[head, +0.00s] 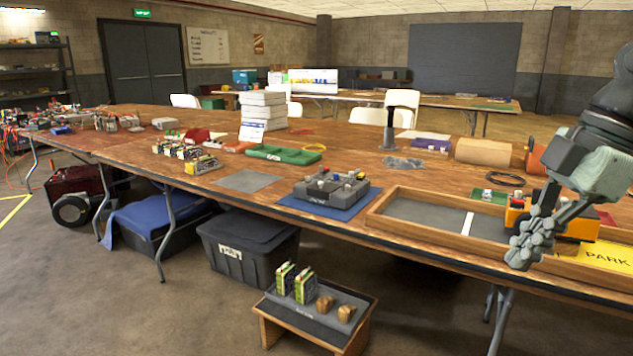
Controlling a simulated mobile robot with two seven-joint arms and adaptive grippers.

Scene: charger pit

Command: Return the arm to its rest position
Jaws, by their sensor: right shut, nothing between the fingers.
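My right gripper (523,250) hangs in from the right edge of the head view, over the right part of the wooden table (345,227). It is shut and holds nothing. Its fingers point down and left, in front of a wooden-framed tray (412,245) and a yellow-orange machine (581,227). It hides part of both. I cannot tell how far above the tray it is. My left gripper is not in view.
A grey block device (331,190) sits on a blue mat left of the tray. A low stand (330,335) with several small items is on the floor in front. Black bins (247,247) stand under the table. A grey mat (247,181) lies bare on the table.

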